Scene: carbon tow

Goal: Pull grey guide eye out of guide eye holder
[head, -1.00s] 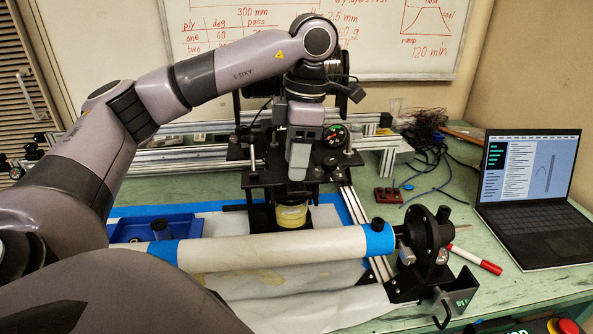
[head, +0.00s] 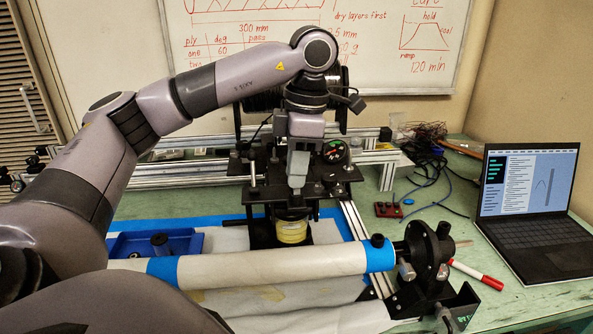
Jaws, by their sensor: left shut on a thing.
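My left gripper (head: 298,182) points straight down at the black carriage behind the white tube. It is shut, with its light grey fingers at the carriage's upper plate (head: 328,174). The grey guide eye cannot be told apart from the fingers at this size, and the guide eye holder is not clearly seen among the black parts. A yellow-banded round cup (head: 291,232) sits low on the carriage, below the fingertips. My right gripper is not in view.
A white tube with blue bands (head: 260,267) lies across the front, ending in a black chuck (head: 421,250). A blue tray (head: 190,243) is at left. A laptop (head: 525,195), red marker (head: 476,273) and loose cables (head: 430,190) are at right. Aluminium rails run behind.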

